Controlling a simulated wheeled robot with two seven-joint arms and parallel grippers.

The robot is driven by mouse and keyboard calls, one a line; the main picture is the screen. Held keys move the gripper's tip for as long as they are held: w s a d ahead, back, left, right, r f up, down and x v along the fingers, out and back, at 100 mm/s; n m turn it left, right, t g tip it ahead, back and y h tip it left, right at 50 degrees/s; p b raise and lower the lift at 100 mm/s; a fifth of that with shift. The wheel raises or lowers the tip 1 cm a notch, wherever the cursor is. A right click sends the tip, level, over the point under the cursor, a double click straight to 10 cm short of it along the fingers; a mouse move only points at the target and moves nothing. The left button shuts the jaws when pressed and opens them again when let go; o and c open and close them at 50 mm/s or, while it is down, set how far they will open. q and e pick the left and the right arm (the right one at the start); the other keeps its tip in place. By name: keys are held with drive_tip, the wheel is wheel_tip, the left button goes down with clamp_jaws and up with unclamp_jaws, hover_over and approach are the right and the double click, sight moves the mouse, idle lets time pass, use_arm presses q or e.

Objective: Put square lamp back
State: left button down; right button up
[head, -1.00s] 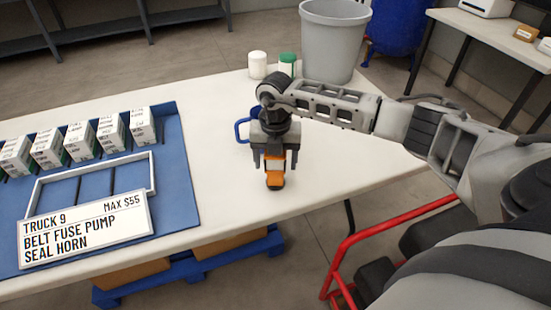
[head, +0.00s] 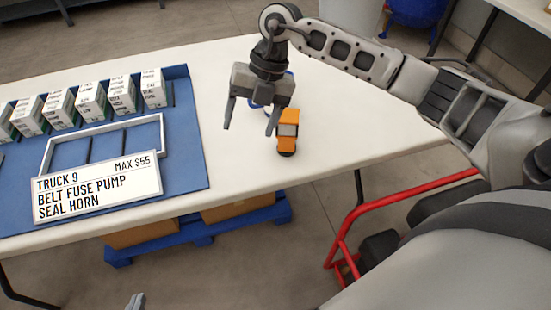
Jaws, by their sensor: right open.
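Several white labelled boxes (head: 92,100) stand upright in a row along the back of the blue tray (head: 188,150) at the left. Their small print is too small to read surely, so I cannot tell which one is the square lamp. My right gripper (head: 250,130) is open and empty, pointing down over the white table between the tray and an orange toy truck (head: 288,124). Its right finger is close to the truck; I cannot tell whether they touch. Only the grey tip of my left gripper (head: 135,302) shows at the bottom edge.
A white-rimmed divided holder (head: 162,140) lies empty on the tray, behind a sign (head: 98,187) reading "TRUCK 9, MAX $55, BELT FUSE PUMP SEAL HORN". The white table (head: 370,110) is clear on the right.

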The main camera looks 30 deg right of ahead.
drive_tip(key=s+a+r+m+t+y, duration=0.1)
drive_tip(key=s+a+r+y, duration=0.15)
drive_tip(key=a+y, duration=0.55)
drive_tip(key=s+a+r+m+t+y, duration=0.1)
drive_tip(key=s+a+y, duration=0.35)
drive_tip(key=a, duration=0.55)
drive_tip(key=w+d+f+m+t+h, duration=0.1)
drive_tip(key=d+f+m+t+h, duration=0.15)
drive_tip(key=m+t, duration=0.6)
drive_tip(key=w+d+f+m+t+h, duration=0.2)
drive_tip(key=d+m+t+h, duration=0.2)
drive_tip(key=m+t, duration=0.45)
drive_tip(key=s+d+f+m+g+h, duration=0.3)
drive_tip(key=s+f, duration=0.3)
drive_tip(key=f, duration=0.2)
drive_tip(key=s+d+f+m+g+h, duration=0.3)
drive_tip(key=s+f+m+g+h, duration=0.1)
drive_tip(key=f, duration=0.4)
drive_tip(key=s+m+g, duration=0.1)
drive_tip(key=s+m, duration=0.1)
drive_tip(key=shift+s+d+m, duration=0.2)
drive_tip(key=shift+d+m, duration=0.05)
drive_tip(key=shift+m, duration=0.05)
drive_tip(key=shift+h, duration=0.3)
